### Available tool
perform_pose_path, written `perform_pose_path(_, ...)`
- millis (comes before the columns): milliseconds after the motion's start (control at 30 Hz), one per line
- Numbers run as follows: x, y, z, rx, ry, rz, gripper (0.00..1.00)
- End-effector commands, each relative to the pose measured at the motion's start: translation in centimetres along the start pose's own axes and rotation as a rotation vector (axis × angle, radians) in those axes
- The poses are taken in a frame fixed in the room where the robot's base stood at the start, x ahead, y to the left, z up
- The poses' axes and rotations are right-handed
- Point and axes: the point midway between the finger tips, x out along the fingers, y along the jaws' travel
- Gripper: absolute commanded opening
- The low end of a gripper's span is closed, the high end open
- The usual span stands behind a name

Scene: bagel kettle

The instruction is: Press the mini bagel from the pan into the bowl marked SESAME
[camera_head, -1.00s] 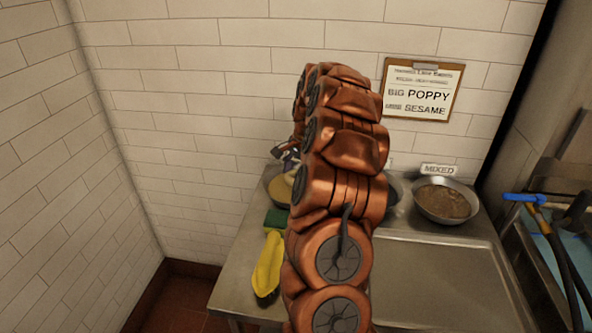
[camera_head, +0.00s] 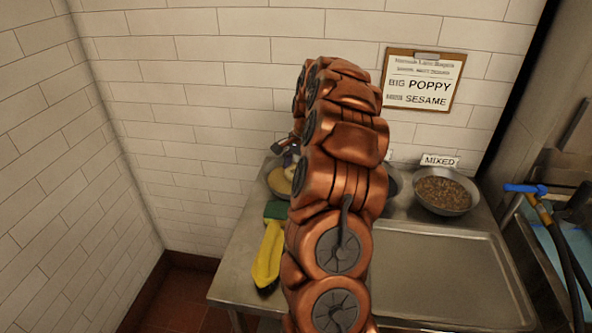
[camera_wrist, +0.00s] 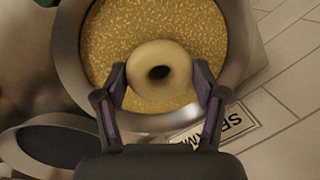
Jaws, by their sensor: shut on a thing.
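In the wrist view my gripper (camera_wrist: 160,88) is shut on the mini bagel (camera_wrist: 150,52), a pale ring with a dark hole, one finger on each side. The bagel is over the bowl (camera_wrist: 242,60) of golden seeds; whether it touches the seeds is hard to tell. A label (camera_wrist: 212,126) beside this bowl reads partly "SE...AME", half covered by the right finger. In the head view the same bowl (camera_head: 281,183) is at the counter's back left, mostly behind my arm. My gripper (camera_head: 290,146) is barely visible there.
A bowl marked MIXED (camera_head: 444,190) stands at the back right. Another bowl with dark contents (camera_wrist: 55,146) is close by in the wrist view. An empty metal tray (camera_head: 440,270) fills the front right.

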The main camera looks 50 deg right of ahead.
Motion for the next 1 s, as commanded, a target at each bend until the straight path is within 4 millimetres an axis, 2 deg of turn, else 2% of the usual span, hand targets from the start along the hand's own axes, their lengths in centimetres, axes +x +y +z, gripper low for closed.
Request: perform_pose_path(1000,0.66,0.10,-0.08,0.000,0.000,0.000,0.36)
